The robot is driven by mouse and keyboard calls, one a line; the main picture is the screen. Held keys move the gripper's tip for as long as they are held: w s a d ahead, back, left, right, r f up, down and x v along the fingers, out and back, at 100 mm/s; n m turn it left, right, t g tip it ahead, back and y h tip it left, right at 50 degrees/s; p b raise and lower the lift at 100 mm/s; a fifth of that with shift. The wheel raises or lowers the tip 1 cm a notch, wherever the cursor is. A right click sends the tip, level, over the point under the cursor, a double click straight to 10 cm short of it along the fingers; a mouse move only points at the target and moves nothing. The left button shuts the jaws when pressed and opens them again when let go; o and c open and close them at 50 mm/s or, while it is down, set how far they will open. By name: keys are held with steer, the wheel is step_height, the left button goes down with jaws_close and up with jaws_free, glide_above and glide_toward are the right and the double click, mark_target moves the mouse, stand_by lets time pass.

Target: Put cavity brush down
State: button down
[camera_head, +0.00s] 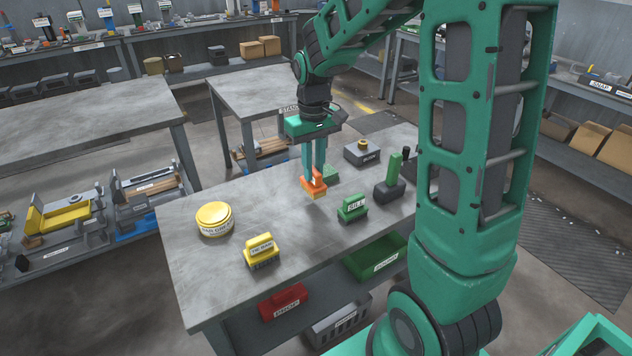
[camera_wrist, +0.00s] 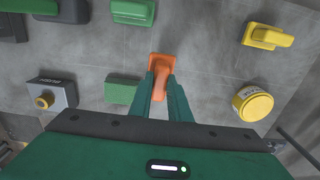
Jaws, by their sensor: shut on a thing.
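The cavity brush is orange with a pale yellowish underside. In the head view the cavity brush (camera_head: 314,188) is upright at or just above the middle of the grey metal table (camera_head: 230,285); I cannot tell whether it touches. My gripper (camera_head: 314,172) points down and is shut on its handle. In the wrist view the orange brush (camera_wrist: 162,64) sits between the fingertips of my gripper (camera_wrist: 161,85). The fingers hide part of the handle.
Near it stand a green block (camera_head: 331,173), a green-handled brush (camera_head: 352,208), a yellow-handled brush (camera_head: 261,250), a yellow-lidded tin (camera_head: 214,217), a grey box with a yellow knob (camera_head: 362,153) and a dark block with a green post (camera_head: 390,185). Bare tabletop lies left of the brush.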

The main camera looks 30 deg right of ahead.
mark_target(318, 181)
steer(key=shift+s+d+f, duration=0.15)
steer(key=shift+d+f, duration=0.25)
steer(key=shift+d, duration=0.25)
steer(key=shift+f, duration=2)
steer(key=c, duration=1.7)
jaws_free()
steer(key=shift+o, duration=0.2)
